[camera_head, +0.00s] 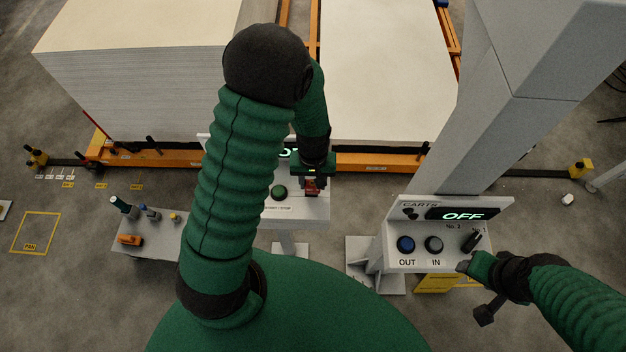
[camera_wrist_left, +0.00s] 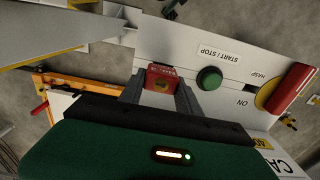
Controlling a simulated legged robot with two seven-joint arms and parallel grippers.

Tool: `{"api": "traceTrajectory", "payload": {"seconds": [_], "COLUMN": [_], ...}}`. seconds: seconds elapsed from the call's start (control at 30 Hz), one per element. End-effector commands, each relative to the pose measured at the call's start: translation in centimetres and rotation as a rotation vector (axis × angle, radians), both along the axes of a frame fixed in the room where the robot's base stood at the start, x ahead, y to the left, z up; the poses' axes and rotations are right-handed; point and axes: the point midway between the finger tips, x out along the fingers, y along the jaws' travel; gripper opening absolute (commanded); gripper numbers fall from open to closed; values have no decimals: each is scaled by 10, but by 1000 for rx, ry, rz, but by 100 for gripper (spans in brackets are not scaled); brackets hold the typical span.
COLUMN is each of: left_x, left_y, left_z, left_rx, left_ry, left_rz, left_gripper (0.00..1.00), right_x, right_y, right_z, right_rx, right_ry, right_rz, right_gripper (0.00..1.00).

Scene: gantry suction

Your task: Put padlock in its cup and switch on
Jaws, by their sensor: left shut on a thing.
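My left gripper (camera_head: 312,188) is shut on a red padlock (camera_wrist_left: 162,78), which sits between the two fingers in the left wrist view. The padlock also shows as a small red patch (camera_head: 311,187) in the head view. The gripper is over the right part of the start/stop panel (camera_head: 296,215). The wrist view, upside down, shows its green button (camera_wrist_left: 209,78) and a red handle (camera_wrist_left: 293,88) on a yellow disc by the words HASP and ON. I cannot make out the padlock's cup. My right gripper (camera_head: 470,267) is at the CARTS panel's front right edge; its jaws are unclear.
The CARTS panel (camera_head: 418,258) has OUT and IN buttons, a black knob (camera_head: 471,242) and a display reading OFF. A small grey stand (camera_head: 165,240) at left holds several items. Board stacks (camera_head: 150,95) fill the back. My left arm hides part of the start/stop panel.

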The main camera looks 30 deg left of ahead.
Motion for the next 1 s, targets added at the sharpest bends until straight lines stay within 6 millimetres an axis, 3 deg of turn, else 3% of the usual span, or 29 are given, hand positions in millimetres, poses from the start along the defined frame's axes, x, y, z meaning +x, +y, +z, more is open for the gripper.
{"api": "traceTrajectory", "payload": {"seconds": [0.2, 1.0], "left_x": [0, 0], "left_y": [0, 4], "left_z": [9, 8], "left_rx": [0, 0], "left_ry": [0, 0], "left_rz": [0, 1], "left_gripper": [0, 0], "right_x": [0, 0], "right_y": [0, 0], "right_z": [9, 9], "right_rx": [0, 0], "right_ry": [0, 0], "right_rz": [0, 0], "right_gripper": [51, 51]}}
